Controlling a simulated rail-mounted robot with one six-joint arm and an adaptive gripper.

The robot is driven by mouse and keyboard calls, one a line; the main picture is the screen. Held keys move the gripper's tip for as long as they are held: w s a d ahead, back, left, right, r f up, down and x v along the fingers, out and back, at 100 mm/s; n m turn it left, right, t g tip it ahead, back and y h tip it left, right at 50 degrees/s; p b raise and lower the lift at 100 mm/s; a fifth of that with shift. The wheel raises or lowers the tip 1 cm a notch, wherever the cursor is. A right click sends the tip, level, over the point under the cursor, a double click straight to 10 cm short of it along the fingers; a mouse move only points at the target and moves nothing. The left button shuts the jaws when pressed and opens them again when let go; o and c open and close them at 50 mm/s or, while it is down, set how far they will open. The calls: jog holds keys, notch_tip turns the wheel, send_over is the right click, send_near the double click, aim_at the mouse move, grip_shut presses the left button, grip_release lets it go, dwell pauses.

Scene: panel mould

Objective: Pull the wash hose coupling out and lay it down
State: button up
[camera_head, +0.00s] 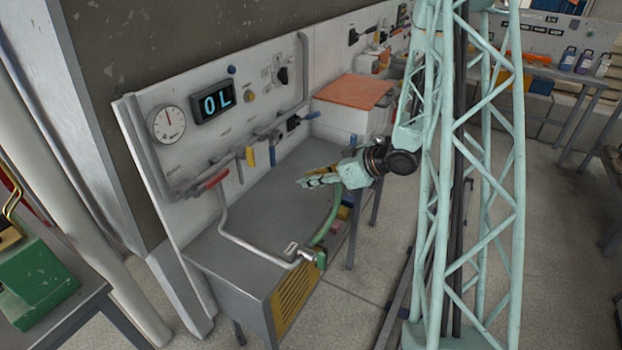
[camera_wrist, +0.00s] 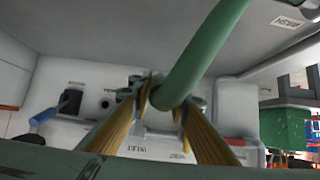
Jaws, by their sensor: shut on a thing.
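My gripper (camera_head: 306,181) is over the grey bench, its yellow fingers pointing left toward the white panel. In the wrist view, the two yellow fingers of my gripper (camera_wrist: 164,88) close around the grey-green coupling (camera_wrist: 143,82) at the end of the green hose (camera_wrist: 204,50). The hose also shows in the head view (camera_head: 329,224), curving down to a metal fitting (camera_head: 311,256) at the bench's front corner. The coupling's far end is hidden behind the hose and fingers. I cannot tell whether it is still seated in a port.
The white panel (camera_head: 137,109) carries a gauge (camera_head: 167,124), a display (camera_head: 213,102), a red-handled pipe (camera_head: 225,222) and other fittings. A white box with an orange top (camera_head: 354,91) stands at the bench's far end. The bench top (camera_head: 230,243) is mostly clear.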

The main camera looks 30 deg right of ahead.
jog(key=shift+f+b, duration=3)
jog(key=shift+f, duration=0.9)
jog(key=o, duration=1.1)
jog(key=shift+s, duration=0.1)
jog(key=shift+v, duration=5.95)
jog(key=shift+d+r, duration=0.1)
jog(key=shift+r, duration=0.05)
